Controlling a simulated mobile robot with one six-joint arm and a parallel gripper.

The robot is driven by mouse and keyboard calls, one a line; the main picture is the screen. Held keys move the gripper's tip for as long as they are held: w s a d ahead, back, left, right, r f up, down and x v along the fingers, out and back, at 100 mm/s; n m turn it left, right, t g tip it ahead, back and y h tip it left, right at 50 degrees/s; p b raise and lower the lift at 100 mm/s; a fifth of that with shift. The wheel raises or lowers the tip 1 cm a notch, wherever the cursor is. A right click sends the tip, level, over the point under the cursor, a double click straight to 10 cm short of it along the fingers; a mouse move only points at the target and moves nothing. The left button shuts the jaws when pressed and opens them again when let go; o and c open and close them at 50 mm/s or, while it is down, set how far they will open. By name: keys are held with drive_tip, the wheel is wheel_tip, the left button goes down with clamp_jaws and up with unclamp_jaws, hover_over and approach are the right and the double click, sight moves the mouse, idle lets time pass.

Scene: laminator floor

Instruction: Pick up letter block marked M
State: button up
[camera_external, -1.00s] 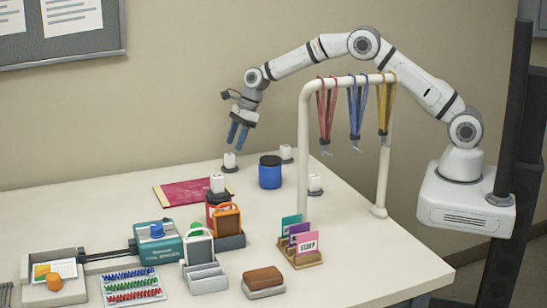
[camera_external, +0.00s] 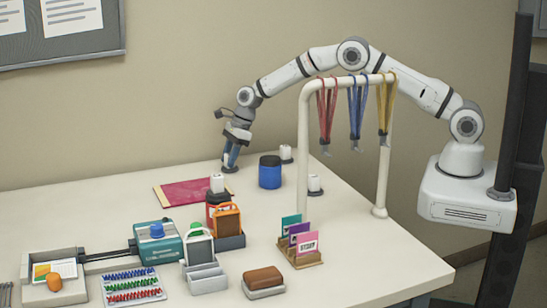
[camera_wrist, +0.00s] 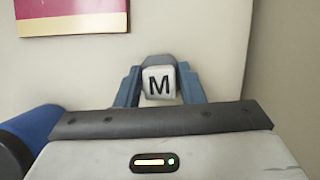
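The white letter block marked M (camera_wrist: 160,84) shows in the wrist view, its letter facing the camera, with a grey holder (camera_wrist: 157,60) behind it. The blue fingers of my gripper (camera_wrist: 159,88) stand on its left and right sides, apart around it. Any contact is too fine to make out. In the external view my gripper (camera_external: 230,160) points down at the back of the table, over the spot of the far-left block, which it mostly hides. The dark base (camera_external: 229,169) there still shows.
A blue jar with a black lid (camera_external: 270,173) stands close to the right of my gripper. A magenta folder (camera_external: 188,193) lies to the left. Other white blocks (camera_external: 285,152) (camera_external: 314,183) stand on bases nearby. A lanyard rack (camera_external: 304,150) stands farther right.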

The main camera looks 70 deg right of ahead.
clamp_jaws()
drive_tip(key=shift+r, duration=0.1)
